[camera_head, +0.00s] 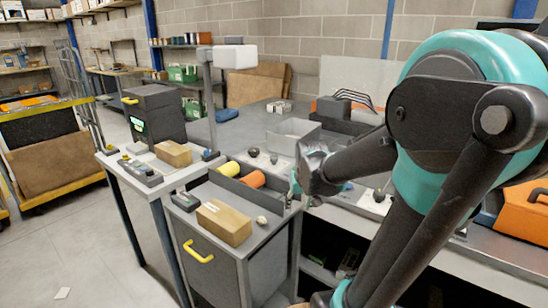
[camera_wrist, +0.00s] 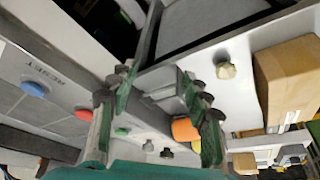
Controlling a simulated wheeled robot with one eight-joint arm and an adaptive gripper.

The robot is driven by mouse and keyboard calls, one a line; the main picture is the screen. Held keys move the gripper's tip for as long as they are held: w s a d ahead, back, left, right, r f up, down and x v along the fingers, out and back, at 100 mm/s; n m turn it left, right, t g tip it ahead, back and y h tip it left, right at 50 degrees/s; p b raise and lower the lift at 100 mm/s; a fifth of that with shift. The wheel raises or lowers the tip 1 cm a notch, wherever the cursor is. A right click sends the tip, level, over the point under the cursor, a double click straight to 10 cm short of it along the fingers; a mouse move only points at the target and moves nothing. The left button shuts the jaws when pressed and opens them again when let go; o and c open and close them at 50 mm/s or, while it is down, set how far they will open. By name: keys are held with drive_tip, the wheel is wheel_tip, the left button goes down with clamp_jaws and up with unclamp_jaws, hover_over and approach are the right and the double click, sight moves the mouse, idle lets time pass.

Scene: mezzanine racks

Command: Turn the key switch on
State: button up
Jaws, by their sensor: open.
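No key switch can be told for certain. In the wrist view, a pale sloping panel carries a blue button (camera_wrist: 35,88) by the lettering "RESET", a red button (camera_wrist: 83,114), a green button (camera_wrist: 122,132) and two small dark knobs (camera_wrist: 157,149). I cannot tell whether a knob is the key switch. In the head view, dark knobs (camera_head: 254,152) stand on the bench's front strip. My gripper (camera_head: 297,182) is over the front of the bench, beside the grey cabinet. In the wrist view my gripper (camera_wrist: 160,78) is open, its green-padded fingers apart, with the panel's end behind them.
A grey cabinet (camera_head: 203,272) bears a cardboard box (camera_head: 224,222) and a small beige knob-like piece (camera_head: 262,221). A tray (camera_head: 213,178) holds yellow and orange rolls. An orange case (camera_head: 523,215) is at right. Free floor lies at left.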

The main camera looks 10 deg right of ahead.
drive_tip(key=w+a+r, duration=0.1)
drive_tip(key=w+r, duration=0.4)
drive_tip(key=w, duration=0.5)
drive_tip(key=w+a+r, duration=0.1)
drive_tip(key=w+r, duration=0.5)
drive_tip(key=w, duration=0.4)
drive_tip(key=w+a+r, duration=0.1)
drive_tip(key=w+r, duration=0.4)
drive_tip(key=w, duration=0.5)
approach(274, 157)
drive_tip(key=x, duration=0.9)
drive_tip(key=shift+w, duration=0.1)
drive_tip(key=shift+c, duration=0.3)
drive_tip(key=c, duration=1.1)
